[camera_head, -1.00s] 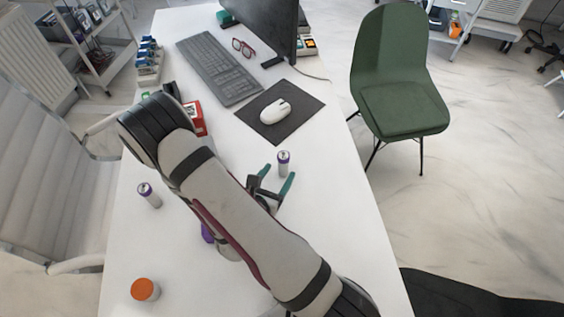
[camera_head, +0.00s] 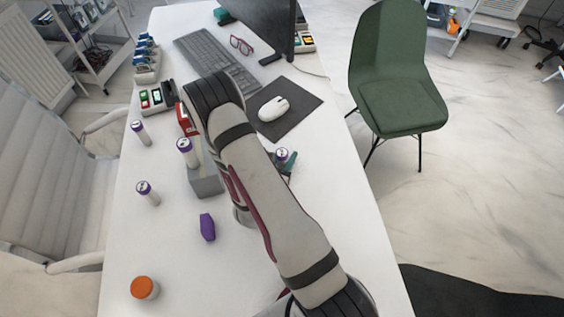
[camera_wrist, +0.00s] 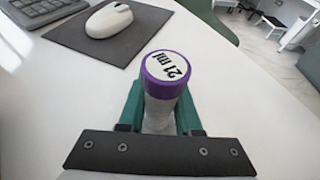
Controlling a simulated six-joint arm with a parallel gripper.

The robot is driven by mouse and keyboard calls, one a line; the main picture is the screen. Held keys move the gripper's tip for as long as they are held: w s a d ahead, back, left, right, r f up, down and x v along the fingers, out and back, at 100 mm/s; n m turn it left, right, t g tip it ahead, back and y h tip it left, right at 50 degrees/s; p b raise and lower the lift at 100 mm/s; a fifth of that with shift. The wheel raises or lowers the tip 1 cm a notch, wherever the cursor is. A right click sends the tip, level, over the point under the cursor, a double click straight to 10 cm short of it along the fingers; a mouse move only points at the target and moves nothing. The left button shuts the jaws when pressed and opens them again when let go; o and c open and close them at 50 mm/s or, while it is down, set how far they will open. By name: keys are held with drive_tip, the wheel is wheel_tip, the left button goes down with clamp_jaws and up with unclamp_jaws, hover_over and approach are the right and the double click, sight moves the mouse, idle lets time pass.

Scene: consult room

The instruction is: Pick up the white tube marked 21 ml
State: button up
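The white tube marked 21 ml (camera_wrist: 160,115) stands upright in the wrist view, its purple-rimmed cap facing the camera. My gripper's two green fingers (camera_wrist: 162,112) lie on either side of it. The cap hides part of the fingers, so I cannot tell whether they press on the tube. In the head view this tube (camera_head: 282,154) stands on the table right of my arm, with a green finger beside it. The other finger is hidden. Similar tubes stand at the left (camera_head: 141,133), lower left (camera_head: 149,194) and by a grey block (camera_head: 188,152).
The white table (camera_head: 180,265) also bears a purple block (camera_head: 207,227), an orange-capped bottle (camera_head: 144,288), a grey block (camera_head: 206,184) and a red box (camera_head: 184,120). A mouse (camera_head: 273,109) on a dark mat (camera_head: 300,91) and a keyboard (camera_head: 212,60) lie beyond the tube.

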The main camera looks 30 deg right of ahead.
clamp_jaws()
